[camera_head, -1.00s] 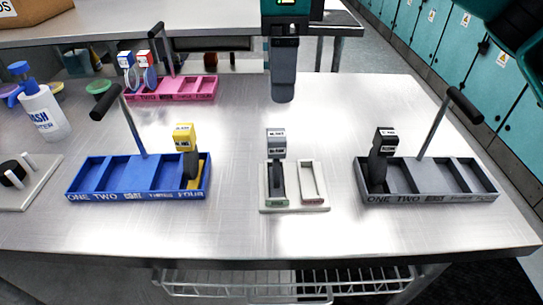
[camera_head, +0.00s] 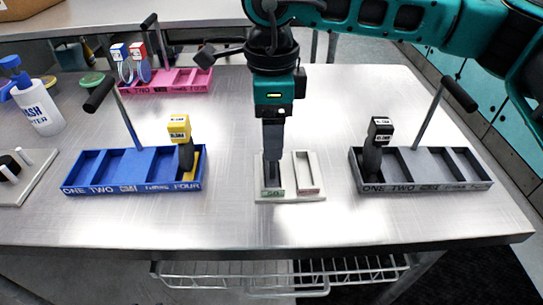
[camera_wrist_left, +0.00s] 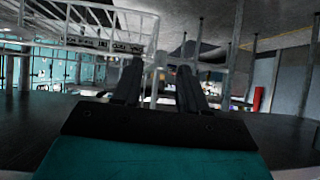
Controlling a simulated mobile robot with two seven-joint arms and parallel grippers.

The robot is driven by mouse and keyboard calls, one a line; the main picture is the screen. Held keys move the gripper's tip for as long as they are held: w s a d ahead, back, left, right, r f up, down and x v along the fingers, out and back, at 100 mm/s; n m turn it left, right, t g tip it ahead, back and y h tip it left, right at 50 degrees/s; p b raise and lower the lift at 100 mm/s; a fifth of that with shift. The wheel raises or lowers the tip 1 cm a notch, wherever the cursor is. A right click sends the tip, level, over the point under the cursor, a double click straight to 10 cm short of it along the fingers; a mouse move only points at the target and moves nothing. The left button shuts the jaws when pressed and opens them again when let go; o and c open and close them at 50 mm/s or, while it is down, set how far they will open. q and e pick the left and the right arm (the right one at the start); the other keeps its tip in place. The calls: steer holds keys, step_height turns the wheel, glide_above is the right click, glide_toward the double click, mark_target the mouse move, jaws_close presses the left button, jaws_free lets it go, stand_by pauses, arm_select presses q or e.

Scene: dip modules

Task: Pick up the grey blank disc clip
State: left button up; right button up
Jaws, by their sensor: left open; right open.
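The grey clip stands upright in the left slot of a small white two-slot holder (camera_head: 290,196). In the head view my right gripper (camera_head: 272,150) is directly over that slot, pointing down, and hides most of the clip. Only a dark lower part of the clip (camera_head: 271,176) shows below the fingers. The right gripper is open; whether its fingers touch the clip cannot be told. In the left wrist view my left gripper (camera_wrist_left: 158,85) is open and empty, with its fingers apart, away from the tabletop objects.
A blue tray (camera_head: 125,188) with a yellow-topped clip (camera_head: 181,135) stands left. A dark grey tray (camera_head: 430,187) with a black-topped clip (camera_head: 378,140) stands right. A pink tray (camera_head: 190,88) and a white bottle (camera_head: 38,108) are farther back. The trays have tall handles.

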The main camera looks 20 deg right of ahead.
steer(key=shift+c, duration=0.6)
steer(key=c, duration=0.6)
jaws_close()
steer(key=shift+r, duration=0.2)
